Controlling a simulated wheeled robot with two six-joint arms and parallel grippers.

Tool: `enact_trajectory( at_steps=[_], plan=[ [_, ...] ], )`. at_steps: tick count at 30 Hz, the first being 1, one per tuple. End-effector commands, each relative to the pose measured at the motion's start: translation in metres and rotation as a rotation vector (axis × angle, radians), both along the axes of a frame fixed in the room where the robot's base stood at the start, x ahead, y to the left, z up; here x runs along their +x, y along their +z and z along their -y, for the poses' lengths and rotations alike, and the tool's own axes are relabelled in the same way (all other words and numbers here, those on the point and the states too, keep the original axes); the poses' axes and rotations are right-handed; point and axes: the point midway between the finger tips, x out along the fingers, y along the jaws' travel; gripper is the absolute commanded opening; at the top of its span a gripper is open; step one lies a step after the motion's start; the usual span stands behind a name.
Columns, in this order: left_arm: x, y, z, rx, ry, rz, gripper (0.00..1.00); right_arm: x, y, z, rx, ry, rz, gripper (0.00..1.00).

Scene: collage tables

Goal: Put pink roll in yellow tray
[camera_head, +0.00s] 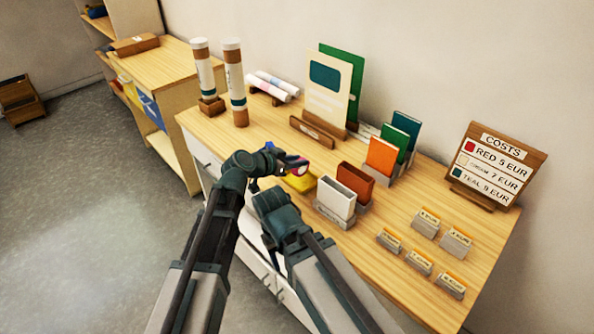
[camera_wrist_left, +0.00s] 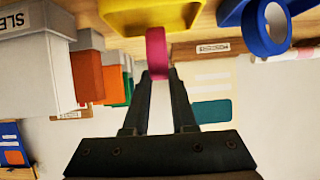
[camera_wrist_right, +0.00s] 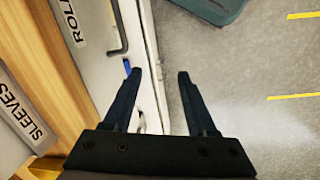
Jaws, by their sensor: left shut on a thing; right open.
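My left gripper (camera_head: 292,163) is shut on the pink roll (camera_wrist_left: 156,52), which also shows at its tips in the head view (camera_head: 299,168). In the left wrist view the roll is seen edge-on between the fingertips. The yellow tray (camera_head: 301,184) lies on the table just below and beside the held roll; its wall also shows at the top of the left wrist view (camera_wrist_left: 150,20). Whether roll and tray touch, I cannot tell. My right gripper (camera_wrist_right: 159,74) is open and empty near the white table front; its fingertips are hard to see in the head view.
A blue roll (camera_wrist_left: 264,30) is beside the yellow tray. White (camera_head: 336,198) and rust-coloured (camera_head: 355,181) boxes stand right of the tray. Upright tubes (camera_head: 234,75), a display board (camera_head: 327,88) and a costs sign (camera_head: 495,165) stand farther back. Small card holders (camera_head: 426,222) are at front right.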

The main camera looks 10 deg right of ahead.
Motion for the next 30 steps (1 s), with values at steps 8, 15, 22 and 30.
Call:
enact_trajectory(
  at_steps=[8, 15, 22, 30],
  plan=[
    [0.000, -0.023, 0.000, 0.000, 0.000, 0.000, 0.00, 0.000, -0.023, 0.000, 0.000, 0.000, 0.000, 0.57],
    [0.000, -0.024, 0.000, 0.000, 0.000, 0.000, 0.00, 0.000, -0.024, 0.000, 0.000, 0.000, 0.000, 0.57],
    [0.000, -0.025, 0.000, 0.000, 0.000, 0.000, 0.54, 0.000, -0.025, 0.000, 0.000, 0.000, 0.000, 0.57],
    [0.000, -0.024, 0.000, 0.000, 0.000, 0.000, 0.55, 0.000, -0.024, 0.000, 0.000, 0.000, 0.000, 0.57]
  ],
)
